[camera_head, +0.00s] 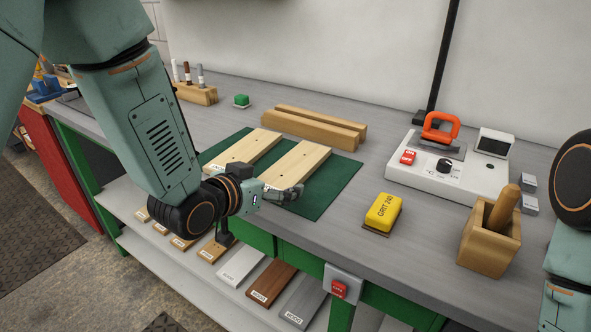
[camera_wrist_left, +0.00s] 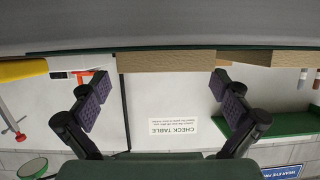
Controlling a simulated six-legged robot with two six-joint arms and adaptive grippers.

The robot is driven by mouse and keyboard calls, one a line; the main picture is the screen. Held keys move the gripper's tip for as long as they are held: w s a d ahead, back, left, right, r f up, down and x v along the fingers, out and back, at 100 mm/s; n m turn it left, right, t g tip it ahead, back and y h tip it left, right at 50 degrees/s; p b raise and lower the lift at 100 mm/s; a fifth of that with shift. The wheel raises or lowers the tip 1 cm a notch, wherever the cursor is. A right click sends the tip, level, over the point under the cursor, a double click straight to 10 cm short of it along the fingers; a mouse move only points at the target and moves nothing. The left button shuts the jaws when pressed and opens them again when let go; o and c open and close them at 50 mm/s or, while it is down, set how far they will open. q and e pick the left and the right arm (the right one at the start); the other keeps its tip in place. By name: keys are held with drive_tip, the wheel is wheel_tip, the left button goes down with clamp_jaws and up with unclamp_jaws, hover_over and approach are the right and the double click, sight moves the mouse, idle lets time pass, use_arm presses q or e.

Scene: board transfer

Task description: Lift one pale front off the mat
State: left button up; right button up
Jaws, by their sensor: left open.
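Two pale fronts lie side by side on the dark green mat (camera_head: 335,190), the left one (camera_head: 245,151) and the right one (camera_head: 298,165). My left gripper (camera_head: 287,193) is at the near end of the right front, low over the mat's front part. In the left wrist view the open fingers (camera_wrist_left: 160,88) stand apart with nothing between their tips. The end of one pale front (camera_wrist_left: 165,62) shows beyond them, roughly between the fingers. The other front's end (camera_wrist_left: 250,57) is partly behind the right finger. I cannot tell whether the fingers touch the front. My right gripper is out of view.
Two wooden bars (camera_head: 313,128) lie behind the mat. A yellow grit block (camera_head: 383,212) sits right of it. Farther right are a white unit (camera_head: 440,178) with an orange-handled tool and a wooden box (camera_head: 489,241). Sample boards fill the lower shelf. Bench between mat and block is clear.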

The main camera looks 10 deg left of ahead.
sight(294, 168)
use_arm(q)
drive_tip(key=shift+w+a+f, duration=0.1)
drive_tip(key=shift+w+f, duration=0.2)
drive_tip(key=shift+w, duration=0.25)
drive_tip(key=shift+w+f, duration=0.25)
drive_tip(key=shift+w, duration=0.3)
drive_tip(key=shift+s+r, duration=0.1)
drive_tip(key=shift+s+d, duration=0.1)
drive_tip(key=shift+d, duration=0.15)
drive_tip(key=c, duration=0.3)
drive_tip(key=shift+a, duration=0.2)
drive_tip(key=c, duration=0.4)
drive_tip(key=shift+d, duration=0.15)
drive_tip(key=c, duration=0.5)
drive_tip(key=shift+c, duration=0.9)
